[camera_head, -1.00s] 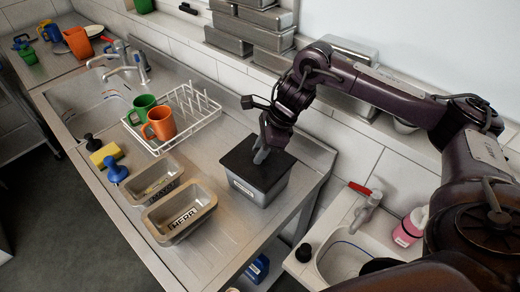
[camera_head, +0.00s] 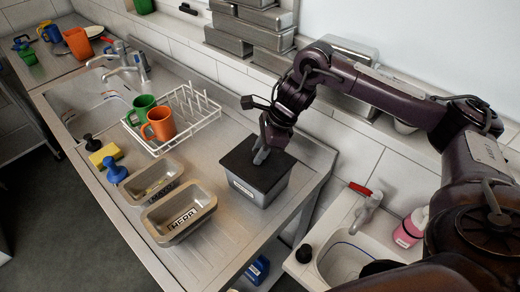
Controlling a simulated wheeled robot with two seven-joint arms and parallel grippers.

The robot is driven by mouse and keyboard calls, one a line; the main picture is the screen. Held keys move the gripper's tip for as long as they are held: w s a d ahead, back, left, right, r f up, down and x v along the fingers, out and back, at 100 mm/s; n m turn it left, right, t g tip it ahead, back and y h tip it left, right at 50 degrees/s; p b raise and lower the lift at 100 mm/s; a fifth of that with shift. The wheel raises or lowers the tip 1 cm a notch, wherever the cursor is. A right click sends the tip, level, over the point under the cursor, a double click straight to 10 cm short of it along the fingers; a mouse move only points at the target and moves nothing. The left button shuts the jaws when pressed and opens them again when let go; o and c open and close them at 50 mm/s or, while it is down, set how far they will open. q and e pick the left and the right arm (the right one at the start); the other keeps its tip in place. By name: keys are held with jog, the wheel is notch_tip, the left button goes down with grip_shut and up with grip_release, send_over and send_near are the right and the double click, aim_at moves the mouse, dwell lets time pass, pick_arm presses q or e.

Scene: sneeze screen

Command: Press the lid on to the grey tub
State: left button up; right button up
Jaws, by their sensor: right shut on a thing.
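The grey tub (camera_head: 266,195) stands on the steel drainboard, near its right end, with a pale label on its front. The black lid (camera_head: 243,170) lies flat over the tub's top; whether its edges are fully seated I cannot tell. My right gripper (camera_head: 261,158) points down onto the lid from above, its fingertips at the middle of the lid. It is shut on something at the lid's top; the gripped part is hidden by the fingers. My left gripper is not in view.
Two tan trays, one in front (camera_head: 180,212) and one behind (camera_head: 154,181), stand left of the tub. A white dish rack (camera_head: 208,123) with a green mug (camera_head: 142,107) and an orange mug (camera_head: 160,124) is behind. A small white basin (camera_head: 345,262) sits lower right.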

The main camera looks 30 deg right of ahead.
aim_at(270, 160)
jog(key=shift+f+b, duration=0.55)
jog(key=shift+f, duration=0.1)
jog(key=o, duration=1)
jog(key=shift+o, duration=0.2)
jog(key=shift+p+v, duration=1.85)
jog(key=shift+v, duration=1.7)
jog(key=shift+f, duration=0.1)
